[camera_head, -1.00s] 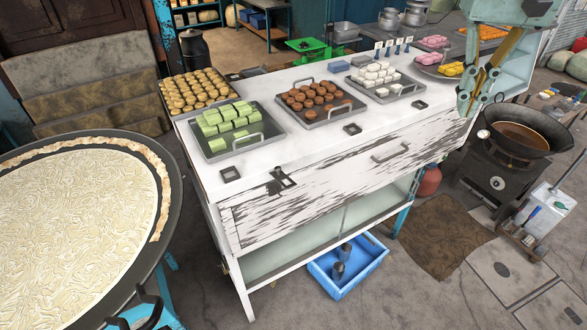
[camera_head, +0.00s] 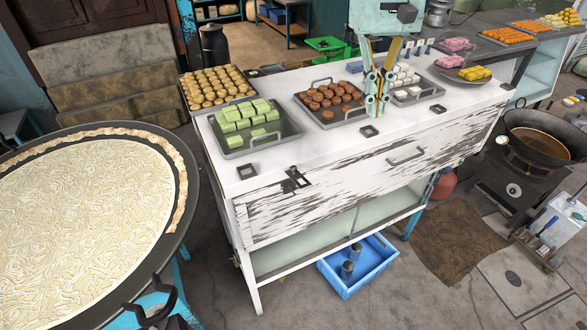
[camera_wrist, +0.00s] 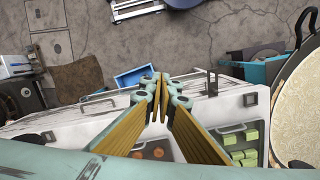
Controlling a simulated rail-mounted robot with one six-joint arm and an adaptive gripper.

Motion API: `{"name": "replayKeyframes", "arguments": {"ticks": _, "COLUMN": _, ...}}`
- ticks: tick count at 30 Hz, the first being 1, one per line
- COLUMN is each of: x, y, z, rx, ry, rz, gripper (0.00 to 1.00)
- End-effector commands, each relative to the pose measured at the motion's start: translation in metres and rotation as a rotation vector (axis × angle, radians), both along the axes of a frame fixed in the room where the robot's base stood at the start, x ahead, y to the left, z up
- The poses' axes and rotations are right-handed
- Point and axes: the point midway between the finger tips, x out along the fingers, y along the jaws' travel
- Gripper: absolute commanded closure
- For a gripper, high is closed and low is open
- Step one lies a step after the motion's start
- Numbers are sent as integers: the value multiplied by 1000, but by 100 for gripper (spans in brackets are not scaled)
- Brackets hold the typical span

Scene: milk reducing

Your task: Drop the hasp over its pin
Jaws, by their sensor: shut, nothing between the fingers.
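The hasp (camera_head: 292,181) is a small dark metal fitting at the front top edge of the white cabinet (camera_head: 330,205), left of the drawer handle. It looks raised or tilted, and its pin is too small to tell apart. In the wrist view the hasp (camera_wrist: 211,85) shows right of the fingertips. My gripper (camera_head: 371,112) is over the counter between the brown-sweets tray and the white-sweets tray, right of and behind the hasp, apart from it. Its yellow fingers are shut and empty; the fingertips (camera_wrist: 158,78) meet in the wrist view.
Trays of green sweets (camera_head: 260,143), brown sweets (camera_head: 350,119) and white sweets (camera_head: 428,97) stand on the counter. Dark square plates (camera_head: 246,170) lie along its front edge. A large round pan (camera_head: 90,125) is at left. A blue crate (camera_head: 345,285) sits on the floor.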

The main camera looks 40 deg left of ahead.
Motion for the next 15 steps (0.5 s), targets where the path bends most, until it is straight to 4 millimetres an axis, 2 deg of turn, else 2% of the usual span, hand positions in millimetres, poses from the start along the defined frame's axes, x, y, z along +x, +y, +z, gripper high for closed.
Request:
{"name": "replayKeyframes", "arguments": {"ticks": 3, "x": -9, "y": 27, "z": -8, "rx": -11, "ry": 17, "rz": 49, "gripper": 100}}
{"name": "replayKeyframes", "arguments": {"ticks": 15, "x": -47, "y": 107, "z": -36, "rx": -52, "ry": 75, "rz": 208, "gripper": 100}}
